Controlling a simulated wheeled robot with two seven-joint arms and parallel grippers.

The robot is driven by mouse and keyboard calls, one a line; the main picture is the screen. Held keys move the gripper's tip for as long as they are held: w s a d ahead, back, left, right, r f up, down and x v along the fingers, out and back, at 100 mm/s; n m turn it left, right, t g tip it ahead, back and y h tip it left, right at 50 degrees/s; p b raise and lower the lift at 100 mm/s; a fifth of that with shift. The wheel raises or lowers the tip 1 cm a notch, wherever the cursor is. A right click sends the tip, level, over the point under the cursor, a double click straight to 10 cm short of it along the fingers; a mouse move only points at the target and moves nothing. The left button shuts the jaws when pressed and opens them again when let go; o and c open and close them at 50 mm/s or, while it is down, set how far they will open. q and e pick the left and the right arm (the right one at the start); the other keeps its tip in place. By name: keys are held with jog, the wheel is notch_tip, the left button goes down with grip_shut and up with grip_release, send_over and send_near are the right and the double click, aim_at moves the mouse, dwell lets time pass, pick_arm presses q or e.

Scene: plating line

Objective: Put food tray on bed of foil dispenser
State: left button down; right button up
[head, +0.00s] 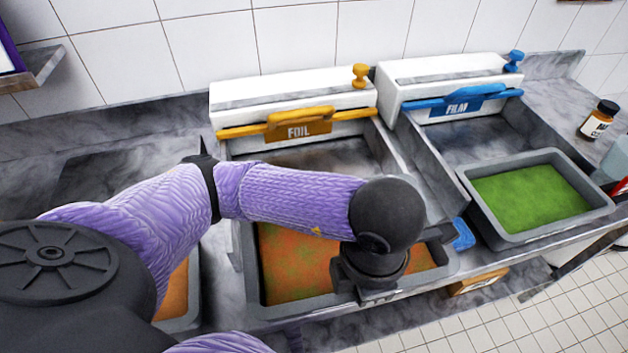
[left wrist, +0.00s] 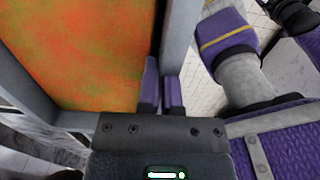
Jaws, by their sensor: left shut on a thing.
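The food tray (head: 253,275) is grey, with orange and green-flecked food inside. It sits at the front of the foil dispenser (head: 290,95), a white box with a yellow "FOIL" handle. The dispenser's grey bed (head: 335,155) shows behind the tray. My arm hides the tray's far edge, so I cannot tell how much of it rests on the bed. My left gripper (head: 375,292) is at the tray's front right part. The left wrist view shows its purple fingers (left wrist: 162,82) shut on the tray's wall (left wrist: 175,40). My right gripper is not in view.
The film dispenser (head: 450,80) stands to the right, with a grey tray of green food (head: 480,225) at its front. Another orange food tray (head: 180,322) is partly hidden at the left. A brown jar (head: 598,120) stands at far right. The tiled wall closes the back.

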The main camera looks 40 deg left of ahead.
pick_arm(q)
notch_tip(320, 180, down, 2)
jog(key=shift+f+b, duration=0.15)
jog(key=shift+b, duration=0.15)
jog(key=shift+w+a+f, duration=0.15)
jog(key=shift+a+f, duration=0.05)
jog(key=w+a, duration=0.3)
jog(key=a, duration=0.1)
jog(key=w+a, duration=0.4)
jog(key=w+a+b, duration=0.1)
jog(key=w+a, duration=0.3)
jog(key=a, duration=0.1)
jog(key=shift+r, duration=0.15)
jog(key=shift+w+a+f, duration=0.2)
jog(key=shift+w, duration=0.05)
notch_tip(320, 180, down, 3)
jog(key=shift+f+b, duration=0.1)
jog(key=shift+b, duration=0.3)
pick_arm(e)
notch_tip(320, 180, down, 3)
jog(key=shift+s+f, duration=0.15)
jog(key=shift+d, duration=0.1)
pick_arm(q)
jog(key=c, duration=1.2)
grip_release()
jog(key=shift+f, duration=0.1)
jog(key=o, duration=0.4)
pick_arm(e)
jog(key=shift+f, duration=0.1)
